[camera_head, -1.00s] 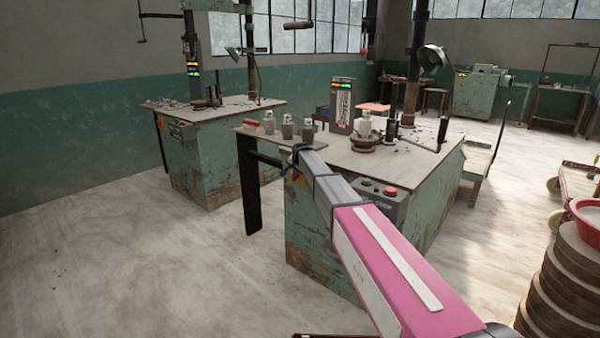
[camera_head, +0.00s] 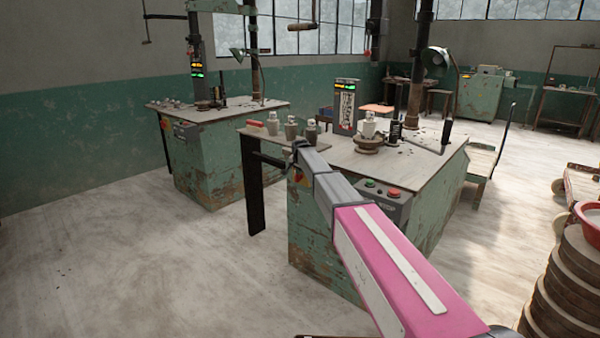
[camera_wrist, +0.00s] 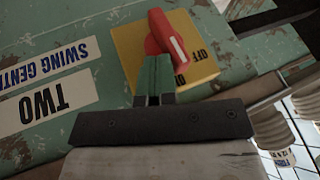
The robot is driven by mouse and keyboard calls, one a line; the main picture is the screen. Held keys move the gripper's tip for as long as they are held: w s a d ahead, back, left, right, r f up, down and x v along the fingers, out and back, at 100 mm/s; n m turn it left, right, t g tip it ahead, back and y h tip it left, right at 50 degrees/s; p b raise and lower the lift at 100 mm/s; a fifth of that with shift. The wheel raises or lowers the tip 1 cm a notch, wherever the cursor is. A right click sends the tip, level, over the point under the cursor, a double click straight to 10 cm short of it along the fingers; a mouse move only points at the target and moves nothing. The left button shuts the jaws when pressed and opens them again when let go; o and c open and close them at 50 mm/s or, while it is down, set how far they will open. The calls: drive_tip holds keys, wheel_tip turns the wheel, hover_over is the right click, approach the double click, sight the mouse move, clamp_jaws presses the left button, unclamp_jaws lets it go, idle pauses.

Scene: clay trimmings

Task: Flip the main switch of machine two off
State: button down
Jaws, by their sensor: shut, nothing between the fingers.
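The main switch has a red handle (camera_wrist: 168,36) on a yellow plate (camera_wrist: 128,48), on a worn green panel beside an upside-down "TWO" label (camera_wrist: 45,103). "OFF" shows on the plate's right side. The handle's lower end lies near smaller lettering at the plate's lower edge, apparently "ON". My gripper (camera_wrist: 155,65) is shut and empty, its fingertips over the plate just left of the handle; I cannot tell if they touch. In the head view, my gripper (camera_head: 298,147) is at the near left corner of machine two (camera_head: 325,245), with the switch partly visible below it.
A control box with green and red buttons (camera_head: 385,198) sits on machine two's front. Pots (camera_head: 291,128) stand on its tabletop (camera_head: 350,157). Another green machine (camera_head: 207,165) is behind left. Stacked round boards (camera_head: 568,280) stand at right. The floor at left is clear.

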drive_tip(key=shift+w+a+r+n+g+h, duration=0.3)
drive_tip(key=shift+w+a+g+h, duration=0.4)
drive_tip(key=shift+g+h, duration=0.35)
drive_tip(key=a+h, duration=0.1)
drive_tip(key=w+g+h, duration=0.1)
drive_tip(key=a+n+g+h, duration=0.1)
drive_tip(key=shift+w+a+f+g+h, duration=0.25)
drive_tip(key=shift+w+a+f+h, duration=0.05)
drive_tip(key=shift+w+h, duration=0.1)
drive_tip(key=shift+r, duration=0.2)
drive_tip(key=shift+r, duration=0.6)
drive_tip(key=shift+r, duration=0.15)
